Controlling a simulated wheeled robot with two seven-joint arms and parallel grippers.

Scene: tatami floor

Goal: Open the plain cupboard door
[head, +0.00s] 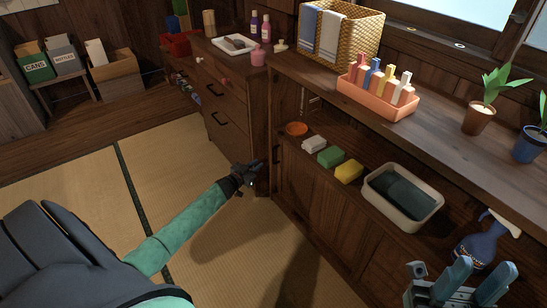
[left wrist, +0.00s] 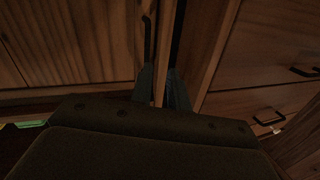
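The plain cupboard door (head: 315,190) is brown wood, below the open shelf in the head view. It appears closed or nearly so. Its dark upright handle (head: 276,154) is near its left edge. The handle (left wrist: 148,42) also shows in the left wrist view. My left gripper (head: 256,167) is at the handle side of the door. In the left wrist view its fingers (left wrist: 161,88) stand apart, with wood visible between them, one finger close to the handle's end. Whether it touches the handle is unclear. My right gripper (head: 478,278) is open and empty at lower right.
A drawer unit (head: 228,125) stands left of the cupboard. The shelf above the door holds an orange bowl (head: 296,129), sponges (head: 348,171), a basin (head: 403,224) and a blue spray bottle (head: 478,243). The tatami floor (head: 265,255) before the door is clear.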

